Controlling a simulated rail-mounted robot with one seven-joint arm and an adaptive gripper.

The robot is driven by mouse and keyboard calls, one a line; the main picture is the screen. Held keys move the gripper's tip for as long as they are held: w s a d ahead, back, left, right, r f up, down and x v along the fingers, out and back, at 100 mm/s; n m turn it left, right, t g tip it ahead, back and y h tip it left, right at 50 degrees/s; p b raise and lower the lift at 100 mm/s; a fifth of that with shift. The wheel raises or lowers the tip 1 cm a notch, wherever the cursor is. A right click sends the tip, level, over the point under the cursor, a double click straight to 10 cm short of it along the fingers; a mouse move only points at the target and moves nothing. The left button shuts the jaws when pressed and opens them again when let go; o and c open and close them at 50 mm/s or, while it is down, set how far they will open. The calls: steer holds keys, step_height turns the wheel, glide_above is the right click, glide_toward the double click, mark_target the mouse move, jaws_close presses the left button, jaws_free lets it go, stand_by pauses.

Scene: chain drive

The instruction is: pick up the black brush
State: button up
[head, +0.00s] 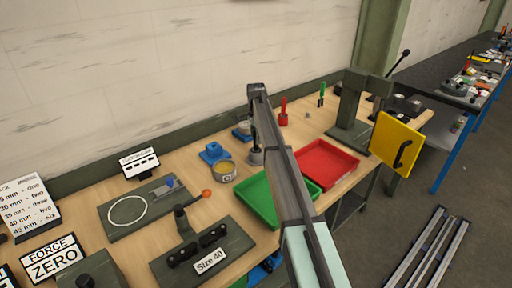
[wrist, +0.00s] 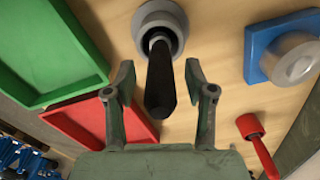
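The black brush (wrist: 160,85) shows in the wrist view as a dark handle rising from a round grey cup (wrist: 160,22) on the wooden bench. Its lower end is hidden inside the cup. My gripper (wrist: 160,76) is open, with one finger on each side of the handle and a visible gap on both sides. In the head view the grey cup (head: 256,157) stands behind the green tray, under my arm's end. My arm covers much of the gripper and brush there.
A green tray (head: 252,203) and a red tray (head: 345,155) lie at the bench's front. A blue block with a grey round top (wrist: 290,58) and a red-handled tool (wrist: 258,140) stand near the cup. A yellow can (head: 222,174) is left of it.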

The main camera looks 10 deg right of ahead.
jaws_close()
steer(key=shift+r, duration=0.1)
